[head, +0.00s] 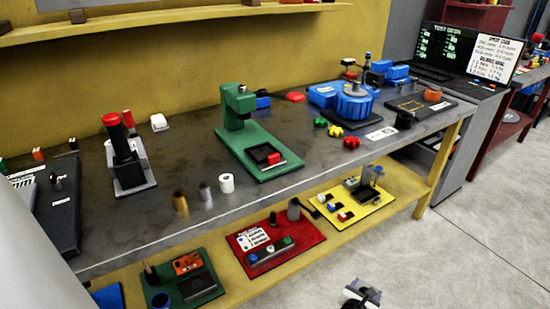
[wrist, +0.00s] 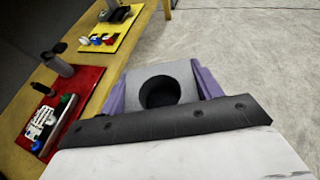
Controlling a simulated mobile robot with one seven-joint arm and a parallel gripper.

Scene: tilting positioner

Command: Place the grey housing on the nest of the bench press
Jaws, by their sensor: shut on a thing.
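The grey housing (wrist: 187,84), a block with a round dark hole, sits between the two purple fingers of my gripper (wrist: 161,88) in the wrist view. My gripper is shut on it, over the floor in front of the bench. In the head view my gripper (head: 361,294) shows small at the bottom edge, well below and right of the press. The green bench press (head: 238,118) stands upright mid-bench.
A white ring (head: 227,183) and small cylinders stand left of the press on the bench (head: 325,157). Green and yellow knobs (head: 328,127) and a blue positioner (head: 354,103) are to its right. The lower shelf holds red (head: 262,266) and yellow boards. The floor ahead is open.

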